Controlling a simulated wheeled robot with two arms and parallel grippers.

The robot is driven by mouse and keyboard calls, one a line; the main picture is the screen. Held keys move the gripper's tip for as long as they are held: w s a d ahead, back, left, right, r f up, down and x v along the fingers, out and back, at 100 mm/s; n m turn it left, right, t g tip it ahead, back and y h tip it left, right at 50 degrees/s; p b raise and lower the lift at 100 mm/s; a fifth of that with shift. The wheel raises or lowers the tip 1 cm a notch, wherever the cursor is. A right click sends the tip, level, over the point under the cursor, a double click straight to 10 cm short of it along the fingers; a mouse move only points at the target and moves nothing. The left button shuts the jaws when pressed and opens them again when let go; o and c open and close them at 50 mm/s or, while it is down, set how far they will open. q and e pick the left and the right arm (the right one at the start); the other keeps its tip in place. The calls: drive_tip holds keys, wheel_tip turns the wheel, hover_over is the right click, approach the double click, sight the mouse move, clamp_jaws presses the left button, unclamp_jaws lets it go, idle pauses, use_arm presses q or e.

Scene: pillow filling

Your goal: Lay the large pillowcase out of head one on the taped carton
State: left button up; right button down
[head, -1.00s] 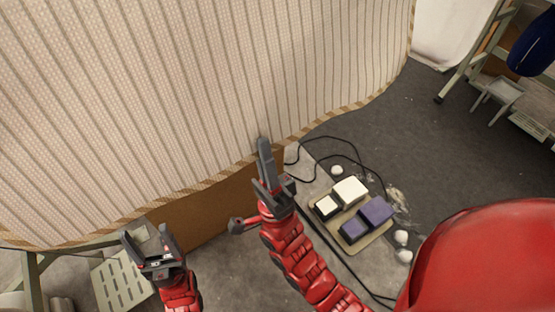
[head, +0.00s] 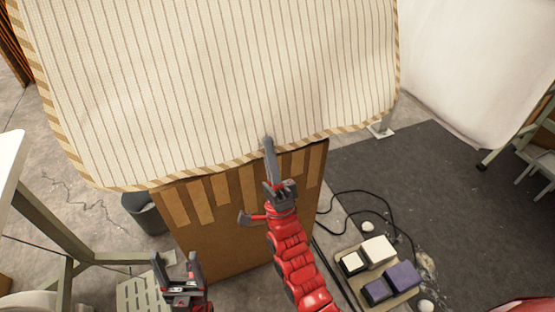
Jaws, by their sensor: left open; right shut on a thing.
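The large pillowcase (head: 215,80) is a cream striped cloth with a tan corded edge. It lies spread over the top of the taped carton (head: 230,235), and its near edge hangs just over the carton's front rim. Strips of brown tape show on the carton's front below that edge. My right gripper (head: 269,160) is shut on the near edge of the pillowcase, around its middle. My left gripper (head: 178,272) is open and empty, low in front of the carton's left side. The carton's top and the pillowcase's far edge are hidden or out of view.
A tray with white and purple blocks (head: 378,272) sits on the floor at right, with black cables (head: 375,195) beside it. A dark bin (head: 147,212) stands left of the carton. A table frame (head: 50,225) is at far left. White cloth (head: 468,65) hangs at upper right.

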drive_tip(key=w+a+f+g+h+p, duration=0.1)
drive_tip(key=w+a+g+p, duration=0.1)
drive_tip(key=w+g+p, duration=0.5)
wheel_tip(320, 180, down, 12)
drive_tip(key=w+a+g+h+p, duration=0.1)
drive_tip(key=w+g+h+p, duration=0.1)
drive_tip(key=g+p, duration=0.3)
drive_tip(key=shift+w+f+h, duration=0.25)
drive_tip(key=shift+h, duration=0.15)
drive_tip(key=shift+c, duration=0.8)
unclamp_jaws()
drive_tip(key=b+v, duration=0.1)
drive_tip(key=v, duration=0.8)
